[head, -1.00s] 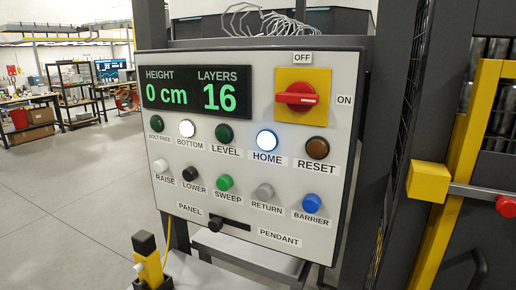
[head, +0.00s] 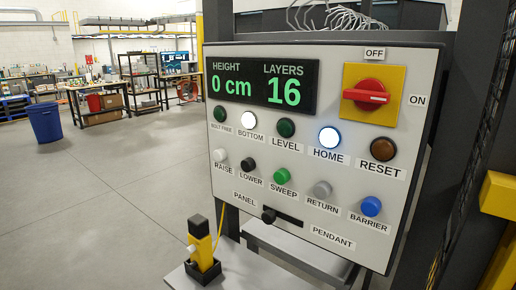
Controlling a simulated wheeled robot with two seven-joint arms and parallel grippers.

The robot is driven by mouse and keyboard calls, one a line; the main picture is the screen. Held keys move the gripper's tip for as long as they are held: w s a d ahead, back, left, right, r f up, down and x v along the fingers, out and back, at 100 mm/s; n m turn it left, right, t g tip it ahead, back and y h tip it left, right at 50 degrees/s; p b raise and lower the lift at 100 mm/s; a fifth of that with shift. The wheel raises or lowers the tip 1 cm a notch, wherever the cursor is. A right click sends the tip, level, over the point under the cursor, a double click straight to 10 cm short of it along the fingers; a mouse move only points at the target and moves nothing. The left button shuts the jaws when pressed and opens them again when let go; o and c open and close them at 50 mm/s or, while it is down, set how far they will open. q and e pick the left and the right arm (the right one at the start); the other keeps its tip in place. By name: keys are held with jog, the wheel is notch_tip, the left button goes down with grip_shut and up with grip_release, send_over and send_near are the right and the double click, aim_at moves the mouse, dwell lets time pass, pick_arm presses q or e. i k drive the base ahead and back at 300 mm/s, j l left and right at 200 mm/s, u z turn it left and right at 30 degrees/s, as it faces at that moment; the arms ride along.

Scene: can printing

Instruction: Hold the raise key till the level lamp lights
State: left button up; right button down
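In the head view the control panel (head: 330,180) faces me. The white raise key (head: 220,155) is at the left of the key row, with the black lower key (head: 248,165) beside it. The level lamp (head: 285,128) is dark green and unlit. The bottom lamp (head: 249,120) and the home lamp (head: 329,137) glow white. The display (head: 264,84) reads height 0 cm and layers 16. The panel/pendant selector knob (head: 268,216) is at the panel end of its slot. Neither gripper is in view.
The red rotary switch (head: 367,97) points toward ON. A yellow and black pendant (head: 199,240) stands on a small shelf below the panel. A yellow post (head: 500,200) is at the right. Open floor (head: 120,210) lies to the left, with a blue bin (head: 45,122) further back.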

aim_at(220, 155)
jog(key=i+j+z, duration=0.3)
jog(key=j, duration=0.35)
jog(key=i+j+z, duration=0.1)
jog(key=j+z, duration=0.15)
jog(key=j, duration=0.45)
jog(key=i+j+z, duration=0.15)
jog(key=j+z, duration=0.15)
jog(key=j, duration=0.45)
jog(key=j+z, duration=0.3)
jog(key=j, duration=0.4)
